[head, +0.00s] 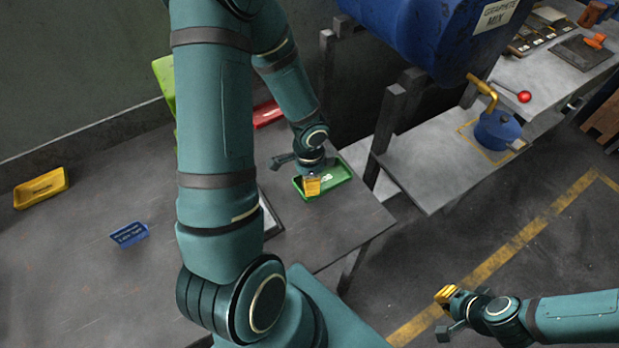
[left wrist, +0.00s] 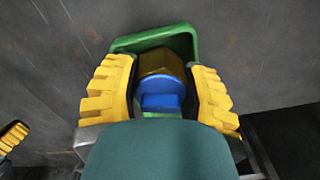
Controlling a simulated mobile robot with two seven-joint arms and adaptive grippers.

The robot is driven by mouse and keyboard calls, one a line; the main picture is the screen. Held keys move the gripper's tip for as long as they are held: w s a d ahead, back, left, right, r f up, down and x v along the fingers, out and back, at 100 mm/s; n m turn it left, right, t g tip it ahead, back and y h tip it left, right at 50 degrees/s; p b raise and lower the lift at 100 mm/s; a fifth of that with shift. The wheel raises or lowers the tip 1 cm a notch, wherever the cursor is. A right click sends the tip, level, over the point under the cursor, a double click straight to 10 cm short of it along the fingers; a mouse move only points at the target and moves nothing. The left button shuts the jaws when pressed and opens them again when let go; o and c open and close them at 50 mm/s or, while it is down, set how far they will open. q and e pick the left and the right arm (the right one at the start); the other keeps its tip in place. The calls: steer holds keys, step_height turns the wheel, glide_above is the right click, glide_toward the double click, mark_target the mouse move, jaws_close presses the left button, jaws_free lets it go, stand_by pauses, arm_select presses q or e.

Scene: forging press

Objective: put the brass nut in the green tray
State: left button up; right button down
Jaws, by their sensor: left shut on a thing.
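The green tray (head: 341,169) lies near the front right edge of the grey table in the head view. Its green rim also shows in the left wrist view (left wrist: 190,36). My left gripper (head: 312,185) is over the tray. In the left wrist view its two yellow fingers (left wrist: 165,95) are on either side of the brass nut (left wrist: 162,63), and it is shut on it. A blue piece (left wrist: 161,97) sits against the nut, nearer the camera. Whether the nut touches the tray floor is hidden. My right gripper (head: 447,300) is at the lower right, over the floor; its finger gap is unclear.
A blue tray (head: 129,235), a yellow tray (head: 41,188) and a partly hidden red tray (head: 267,113) are on the same table (head: 75,270). A large blue drum (head: 420,35) hangs over the back. A side bench (head: 425,165) holds a blue pot (head: 495,130).

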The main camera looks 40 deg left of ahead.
arm_select(q)
steer(key=o, duration=1.2)
steer(key=shift+f, duration=0.1)
steer(key=shift+o, duration=0.2)
steer(key=shift+r+p, duration=0.3)
steer(key=shift+r, duration=0.05)
step_height(320, 180, up, 12)
steer(key=p, duration=0.3)
steer(key=shift+f+p, duration=0.2)
steer(key=shift+p, duration=0.1)
